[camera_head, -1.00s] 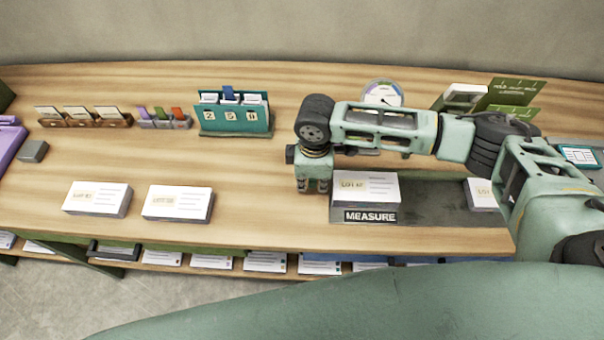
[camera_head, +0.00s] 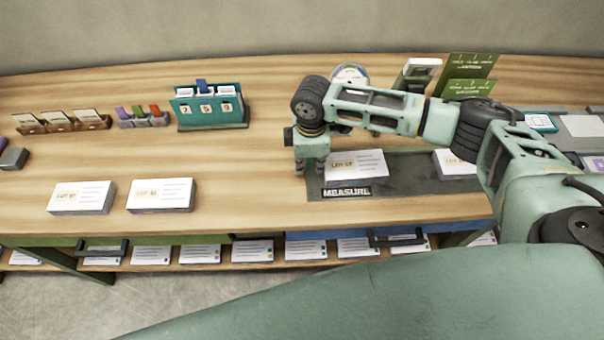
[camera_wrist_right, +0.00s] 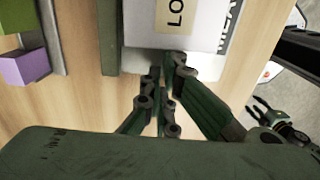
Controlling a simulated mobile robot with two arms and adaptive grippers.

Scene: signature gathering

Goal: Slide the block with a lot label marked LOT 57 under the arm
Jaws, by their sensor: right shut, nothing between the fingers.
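The white block labelled LOT 57 (camera_head: 357,165) lies flat on the dark grey mat with the MEASURE plate (camera_head: 346,192). My right gripper (camera_head: 313,168) is shut and points down at the block's left end. In the right wrist view its fingertips (camera_wrist_right: 168,68) are at the block's end (camera_wrist_right: 205,38), seemingly touching it. A dial (camera_head: 352,72) stands behind the mat; my right arm hides its lower part and any arm on it. What seems to be my left gripper (camera_wrist_right: 266,115) shows low at the right of the wrist view, its jaws unclear.
Another white block (camera_head: 455,163) lies on the mat's right part, partly behind my arm. Two labelled blocks (camera_head: 82,197) (camera_head: 161,194) lie left on the table. A teal date holder (camera_head: 211,108) and green cards (camera_head: 470,75) stand at the back. The table's front edge is close.

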